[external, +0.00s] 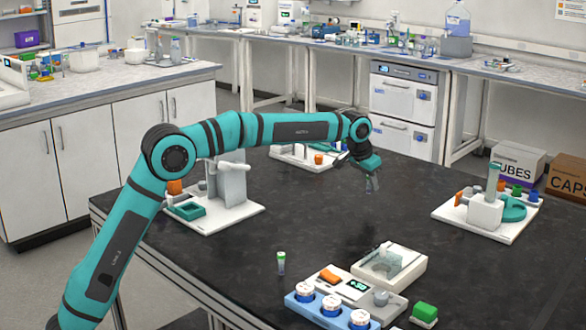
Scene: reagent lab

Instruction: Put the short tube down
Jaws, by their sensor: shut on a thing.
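My gripper (369,174) points down above the back middle of the black table. It is shut on a small tube (372,185), whose lower end shows below the fingers. The tube hangs roughly upright, and its top is hidden by the gripper. It appears clear of the table top (330,215).
Front: a blue rack (318,315) with white round tops, a white device with a small screen (357,286), a clear-lidded box (392,264) and a green block (424,313). White stations stand at left (215,214), back (290,158) and right (470,222). The table's middle is clear.

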